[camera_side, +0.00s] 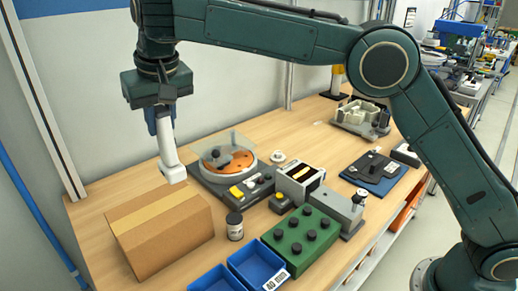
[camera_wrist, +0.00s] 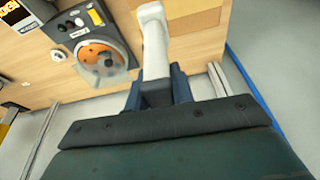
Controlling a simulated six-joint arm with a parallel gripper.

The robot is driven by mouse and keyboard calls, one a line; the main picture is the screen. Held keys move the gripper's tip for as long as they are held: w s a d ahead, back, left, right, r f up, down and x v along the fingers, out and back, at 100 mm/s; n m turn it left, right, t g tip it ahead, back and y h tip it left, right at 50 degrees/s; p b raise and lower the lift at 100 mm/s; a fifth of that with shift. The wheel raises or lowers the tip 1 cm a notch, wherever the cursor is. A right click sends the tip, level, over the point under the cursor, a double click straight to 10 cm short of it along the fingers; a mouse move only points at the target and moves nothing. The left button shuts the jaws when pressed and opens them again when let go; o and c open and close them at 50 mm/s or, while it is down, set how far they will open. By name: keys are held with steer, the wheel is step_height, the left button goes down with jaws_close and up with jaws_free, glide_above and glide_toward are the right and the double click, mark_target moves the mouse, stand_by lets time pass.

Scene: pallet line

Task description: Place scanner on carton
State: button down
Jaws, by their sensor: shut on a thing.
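The scanner (camera_side: 169,150) is a white handheld shape hanging down from my gripper (camera_side: 159,114). My gripper is shut on its upper part, between dark blue fingers. In the wrist view the scanner (camera_wrist: 153,40) extends away from my gripper (camera_wrist: 158,88). The carton (camera_side: 160,232) is a brown cardboard box with a tan tape strip, at the table's front left. In the side view the scanner's lower end appears just above the carton's back right corner. I cannot tell the exact gap; they look apart.
A turntable device with an orange disc (camera_side: 228,158) stands right of the scanner. A green block with black knobs (camera_side: 300,238) and blue bins (camera_side: 258,264) are at the front. A grey wall is behind the table.

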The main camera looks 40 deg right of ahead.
mark_target(162, 167)
steer(key=shift+s+a+r+n, duration=0.15)
steer(key=shift+s+a, duration=0.1)
steer(key=shift+a, duration=0.2)
steer(key=shift+s+a+r+n, duration=0.15)
steer(key=shift+s+a, duration=0.1)
steer(key=shift+a, duration=0.2)
steer(key=shift+f, duration=0.25)
steer(key=shift+d+f, duration=0.1)
steer(key=shift+f, duration=2.1)
steer(key=shift+f, duration=1.7)
